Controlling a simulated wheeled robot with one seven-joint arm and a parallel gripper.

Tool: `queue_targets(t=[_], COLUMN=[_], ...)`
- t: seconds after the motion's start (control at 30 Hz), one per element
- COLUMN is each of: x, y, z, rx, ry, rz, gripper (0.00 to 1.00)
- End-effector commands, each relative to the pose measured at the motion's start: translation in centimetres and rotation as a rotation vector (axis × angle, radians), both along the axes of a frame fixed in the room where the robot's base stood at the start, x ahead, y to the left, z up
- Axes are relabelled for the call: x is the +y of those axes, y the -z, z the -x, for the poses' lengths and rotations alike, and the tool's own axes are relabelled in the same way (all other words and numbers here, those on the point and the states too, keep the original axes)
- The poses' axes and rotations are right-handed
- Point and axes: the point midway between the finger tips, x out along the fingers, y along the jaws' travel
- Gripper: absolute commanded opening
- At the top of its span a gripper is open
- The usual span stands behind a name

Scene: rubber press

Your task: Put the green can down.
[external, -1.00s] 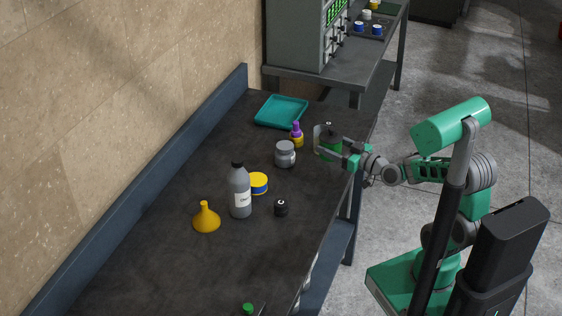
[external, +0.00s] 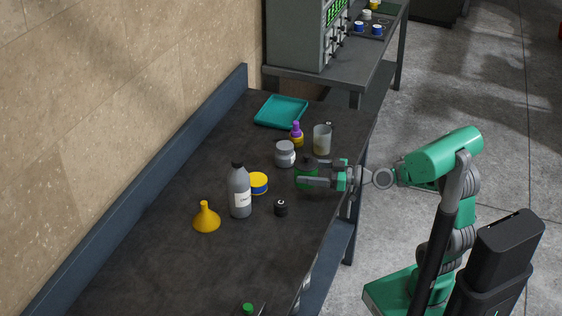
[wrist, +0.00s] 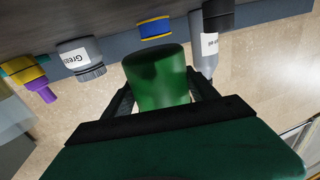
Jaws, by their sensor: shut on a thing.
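The green can (external: 306,173) is between the fingers of my gripper (external: 322,172), over the right part of the dark table in the external view. My gripper is shut on it. In the wrist view the green can (wrist: 157,78) fills the space between the two dark fingers (wrist: 160,100), with its lower part hidden by the gripper body. I cannot tell whether its base touches the table (external: 170,240).
A grey jar (external: 285,154), a clear beaker (external: 322,140) and a purple-topped bottle (external: 296,134) stand behind the can. A black small can (external: 281,208), a yellow-and-blue tin (external: 258,183), a grey bottle (external: 240,192) and a yellow funnel (external: 206,217) stand left. A teal tray (external: 281,111) lies at the back.

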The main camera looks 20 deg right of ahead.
Motion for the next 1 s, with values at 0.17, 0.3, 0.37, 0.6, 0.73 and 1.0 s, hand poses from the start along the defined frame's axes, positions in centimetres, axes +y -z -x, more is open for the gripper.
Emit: queue_targets(t=[0.17, 0.3, 0.37, 0.6, 0.73, 1.0], x=[0.0, 0.0, 0.0, 0.0, 0.0, 0.0], y=[3.7, 3.8, 3.7, 4.1, 4.1, 4.1], z=[0.0, 0.0, 0.0, 0.0, 0.0, 0.0], rx=[0.003, -0.001, -0.001, 0.000, 0.001, 0.001], ry=[0.001, 0.002, 0.002, 0.001, 0.001, 0.002], rz=[-0.002, -0.002, -0.001, 0.000, 0.000, 0.000], gripper=[0.15, 0.15, 0.15, 0.69, 0.79, 0.89])
